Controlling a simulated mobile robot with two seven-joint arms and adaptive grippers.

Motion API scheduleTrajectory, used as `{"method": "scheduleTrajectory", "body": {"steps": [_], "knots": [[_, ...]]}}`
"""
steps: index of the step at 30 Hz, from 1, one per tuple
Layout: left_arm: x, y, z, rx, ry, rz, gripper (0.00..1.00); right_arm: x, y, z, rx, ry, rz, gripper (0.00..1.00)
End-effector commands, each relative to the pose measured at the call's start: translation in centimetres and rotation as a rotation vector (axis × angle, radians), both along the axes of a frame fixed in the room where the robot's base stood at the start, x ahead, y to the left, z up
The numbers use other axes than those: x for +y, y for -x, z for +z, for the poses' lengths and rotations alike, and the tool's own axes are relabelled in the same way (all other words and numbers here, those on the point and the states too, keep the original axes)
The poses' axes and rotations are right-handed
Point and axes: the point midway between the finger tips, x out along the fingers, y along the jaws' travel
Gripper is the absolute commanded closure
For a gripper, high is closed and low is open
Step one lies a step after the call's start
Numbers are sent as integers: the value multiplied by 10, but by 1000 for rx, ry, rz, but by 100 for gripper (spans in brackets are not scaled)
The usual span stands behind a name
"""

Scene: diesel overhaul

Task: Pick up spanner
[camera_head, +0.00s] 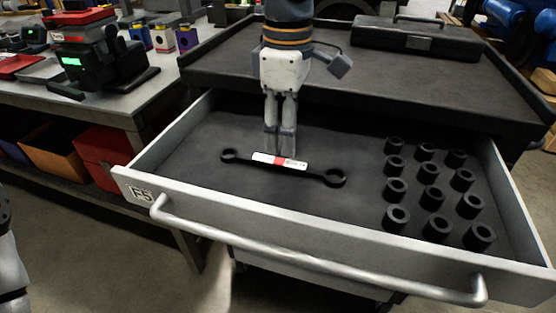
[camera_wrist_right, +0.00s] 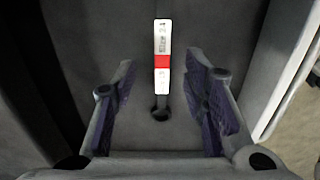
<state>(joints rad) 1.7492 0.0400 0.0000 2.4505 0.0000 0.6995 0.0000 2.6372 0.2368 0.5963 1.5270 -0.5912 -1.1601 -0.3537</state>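The spanner (camera_head: 280,161) is black with a ring at each end and a white and red label on its handle. It lies in the open drawer (camera_head: 190,204), left of centre, its long side running across the drawer. My right gripper (camera_head: 279,148) points down just behind the handle, with its fingertips close to the label. In the right wrist view the spanner (camera_wrist_right: 162,62) lies between the two spread fingers, with a gap on each side. Contact with the drawer floor is hidden. Only a bit of my left arm shows at the left edge; its gripper is out of view.
Several black sockets (camera_head: 432,198) stand in rows in the drawer's right part. The drawer's front wall and bar handle (camera_head: 320,265) are nearer to me. The cabinet top (camera_head: 400,75) overhangs behind, with a black case (camera_head: 418,40). A workbench (camera_head: 150,95) stands at left.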

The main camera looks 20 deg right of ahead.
Motion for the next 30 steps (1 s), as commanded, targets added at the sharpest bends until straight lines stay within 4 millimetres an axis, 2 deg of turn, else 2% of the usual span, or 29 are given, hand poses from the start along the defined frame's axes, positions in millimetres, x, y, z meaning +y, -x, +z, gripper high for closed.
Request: {"method": "scheduleTrajectory", "body": {"steps": [6,9,16,17,22,30], "knots": [[0,1,-1,3,0,0,79,10,-1,-39,4,-1,2,60],[0,1,-1,4,0,0,79,10,-2,-51,-1,-1,0,60],[0,1,-1,3,0,0,79,10,-2,-55,-4,-1,0,60],[0,1,-1,3,0,0,79,10,-2,-54,-4,-1,0,62],[0,1,-1,3,0,0,79,10,-2,-54,-3,-1,0,100],[0,1,-1,3,0,0,79,9,-2,-54,-4,-1,0,100]]}}
